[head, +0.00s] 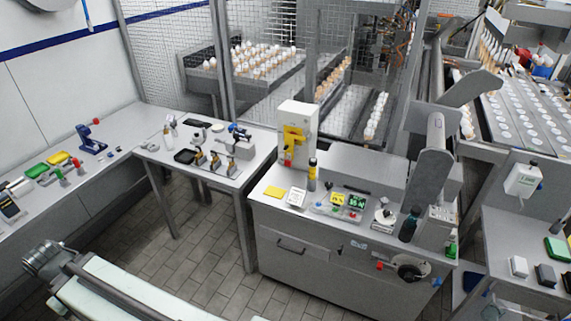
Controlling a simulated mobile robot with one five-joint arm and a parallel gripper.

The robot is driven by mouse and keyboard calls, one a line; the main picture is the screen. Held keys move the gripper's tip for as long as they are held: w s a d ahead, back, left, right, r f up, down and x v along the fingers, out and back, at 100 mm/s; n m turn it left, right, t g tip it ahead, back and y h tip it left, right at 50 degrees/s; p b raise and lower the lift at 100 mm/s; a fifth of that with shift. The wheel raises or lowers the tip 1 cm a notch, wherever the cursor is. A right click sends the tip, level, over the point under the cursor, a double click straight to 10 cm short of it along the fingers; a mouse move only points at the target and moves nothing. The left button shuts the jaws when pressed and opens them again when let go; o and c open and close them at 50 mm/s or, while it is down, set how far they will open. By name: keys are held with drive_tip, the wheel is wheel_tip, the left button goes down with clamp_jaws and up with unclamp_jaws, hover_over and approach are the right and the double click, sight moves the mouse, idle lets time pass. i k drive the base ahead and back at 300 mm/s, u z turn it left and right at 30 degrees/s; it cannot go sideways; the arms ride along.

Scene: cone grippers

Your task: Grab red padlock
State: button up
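I cannot tell for sure which red thing is the padlock. A small red piece (288,155) shows low on the yellow switch (293,138) of the pale upright box (298,118) on the middle cabinet. Another small red piece (379,266) is at the cabinet's front, left of a dark round handwheel (410,268). More red pieces (62,181) lie on the left bench near green and yellow blocks. All are too small to show a shackle. I make out no gripper of mine in the head view, and nothing held.
The middle cabinet (330,250) carries a yellow pad (273,192), a button panel and bottles. A tilted grey arm-like part (428,175) stands at its right. A small table (205,177) holds tools. Tiled floor (190,250) is open between benches. A pale long object (120,290) fills the lower left.

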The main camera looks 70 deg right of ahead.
sight(288, 163)
drive_tip(key=i, duration=3.15)
drive_tip(key=z, duration=2.95)
